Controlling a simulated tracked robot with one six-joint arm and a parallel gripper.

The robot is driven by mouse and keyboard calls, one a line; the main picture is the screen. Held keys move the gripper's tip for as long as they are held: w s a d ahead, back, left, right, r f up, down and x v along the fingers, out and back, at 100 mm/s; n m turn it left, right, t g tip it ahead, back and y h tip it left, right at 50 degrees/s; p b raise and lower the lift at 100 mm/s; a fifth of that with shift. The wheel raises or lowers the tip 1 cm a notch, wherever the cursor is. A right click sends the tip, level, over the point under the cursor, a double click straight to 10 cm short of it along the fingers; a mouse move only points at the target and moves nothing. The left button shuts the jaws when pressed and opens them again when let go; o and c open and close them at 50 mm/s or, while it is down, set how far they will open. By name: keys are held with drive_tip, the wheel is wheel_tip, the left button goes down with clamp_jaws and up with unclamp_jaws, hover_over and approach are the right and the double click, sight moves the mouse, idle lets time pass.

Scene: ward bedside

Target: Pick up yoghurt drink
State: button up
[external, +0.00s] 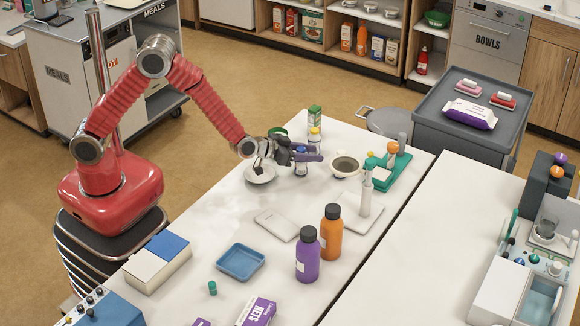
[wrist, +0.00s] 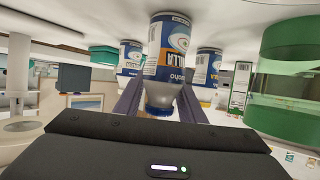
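My gripper (external: 308,154) is low over the far part of the white table, its purple fingers spread on both sides of a yoghurt drink bottle. In the external view this bottle (external: 301,168), with a white and blue label, is partly covered by the fingers. The wrist view is upside down; the bottle (wrist: 165,50) stands between the two fingers (wrist: 160,98), its cap end toward me. Whether the fingers touch it is not clear. Two similar bottles stand beyond it, one on the left (wrist: 130,58) and one on the right (wrist: 206,66).
A yellow-capped bottle (external: 314,138) and a green carton (external: 314,117) stand close behind. A white bowl (external: 260,174) is left of my gripper and a cup (external: 346,165) right. A green container (wrist: 290,80) is close in the wrist view. Purple (external: 308,258) and orange (external: 330,235) bottles stand nearer.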

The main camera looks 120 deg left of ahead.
drive_tip(key=c, duration=0.7)
drive_tip(key=shift+c, duration=0.3)
wheel_tip(320, 180, up, 10)
idle(0.6)
